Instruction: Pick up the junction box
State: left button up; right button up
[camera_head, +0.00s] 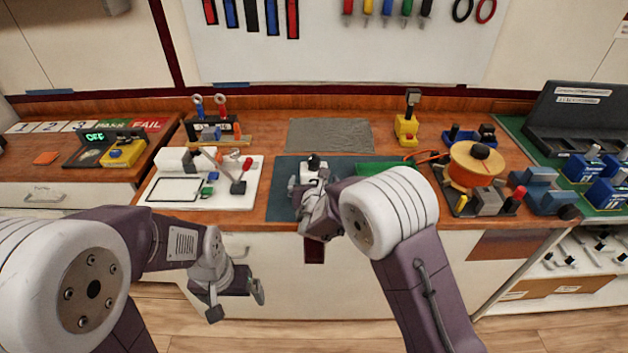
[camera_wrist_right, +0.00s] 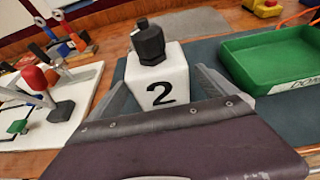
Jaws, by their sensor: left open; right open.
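A white box with a black fitting on top, which looks like the junction box (camera_head: 306,174), stands on the dark mat behind my right gripper in the head view. In the right wrist view the box (camera_wrist_right: 158,88) is upright with a black "2" on its near face. My right gripper (camera_head: 312,198) is open, and its fingers (camera_wrist_right: 164,90) reach along either side of the box; whether they touch it I cannot tell. The gripper hides the box's lower part in the head view. My left gripper (camera_head: 238,298) is open and empty, low in front of the bench.
A green tray (camera_wrist_right: 275,62) lies right of the box. A white board (camera_head: 243,192) with tools lies to the left. An orange spool (camera_head: 474,163) stands farther right. A grey mat (camera_head: 330,134) behind is bare.

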aim_at(314, 170)
jog(key=x, duration=0.3)
jog(key=shift+s, duration=0.2)
jog(key=shift+c, duration=0.9)
jog(key=shift+r, duration=0.1)
jog(key=c, duration=1.8)
jog(key=shift+w+r, duration=0.1)
jog(key=shift+r, duration=0.4)
notch_tip(314, 170, up, 3)
jog(key=shift+f, duration=0.1)
jog(key=s+d+r, duration=0.2)
jog(key=d, duration=0.1)
jog(key=s+d+r+b, duration=0.1)
jog(key=s+d+r, duration=0.1)
jog(key=d, duration=0.1)
jog(key=s+d+r+b, duration=0.1)
jog(key=s+d+r, duration=0.1)
jog(key=d+r, duration=0.1)
jog(key=shift+d+r, duration=0.1)
jog(key=shift+d, duration=0.45)
jog(key=shift+a+b, duration=0.1)
jog(key=shift+b, duration=0.2)
